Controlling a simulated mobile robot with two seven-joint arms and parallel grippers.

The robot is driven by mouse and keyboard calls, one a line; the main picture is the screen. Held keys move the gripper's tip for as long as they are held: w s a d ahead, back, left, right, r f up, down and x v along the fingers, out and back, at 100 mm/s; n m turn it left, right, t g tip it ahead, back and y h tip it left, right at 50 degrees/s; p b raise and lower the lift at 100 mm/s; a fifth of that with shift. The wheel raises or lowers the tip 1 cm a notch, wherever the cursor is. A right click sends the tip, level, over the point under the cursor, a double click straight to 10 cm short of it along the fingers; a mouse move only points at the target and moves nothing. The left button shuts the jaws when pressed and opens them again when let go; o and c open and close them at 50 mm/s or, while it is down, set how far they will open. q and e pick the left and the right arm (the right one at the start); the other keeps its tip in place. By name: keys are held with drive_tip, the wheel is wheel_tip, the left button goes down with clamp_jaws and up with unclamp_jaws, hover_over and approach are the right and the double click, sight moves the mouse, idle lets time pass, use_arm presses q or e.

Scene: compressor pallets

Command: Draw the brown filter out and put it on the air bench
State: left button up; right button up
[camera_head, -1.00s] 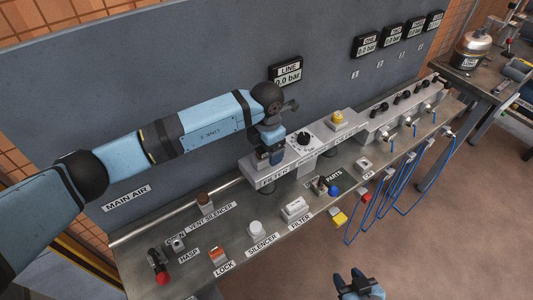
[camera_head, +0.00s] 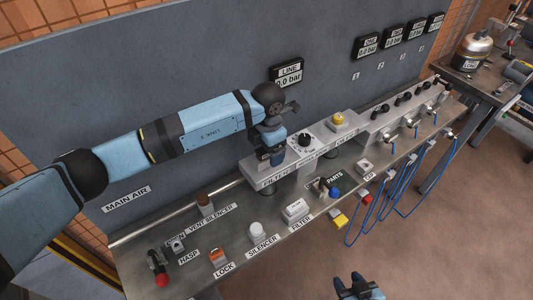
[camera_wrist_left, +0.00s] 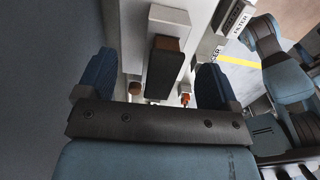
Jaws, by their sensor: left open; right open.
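My left gripper (camera_head: 271,157) is open, pointing down at the left end of the white unit labelled FILTER (camera_head: 262,183). In the left wrist view, its two blue fingers stand on either side of a dark block with a brown face (camera_wrist_left: 167,43), apparently the brown filter. The block sits beside a white housing (camera_wrist_left: 170,14), with gaps visible to both fingers. In the head view the gripper hides the filter. A white block (camera_head: 296,208) stands by the FILTER label on the air bench (camera_head: 240,245). My right gripper (camera_head: 359,288) is open and empty at the bottom edge, off the bench.
A grey panel (camera_head: 190,75) rises behind.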

use_arm(q)
drive_tip(key=shift+c, duration=0.2)
clamp_jaws()
idle(0.4)
drive_tip(key=shift+r, duration=0.15)
drive_tip(key=shift+s+r+p, duration=0.1)
drive_tip(key=shift+r+p, duration=0.6)
drive_tip(key=shift+r, duration=1.15)
drive_tip(key=shift+r+p, duration=0.3)
drive_tip(key=shift+r, duration=0.65)
drive_tip(key=shift+r, duration=0.35)
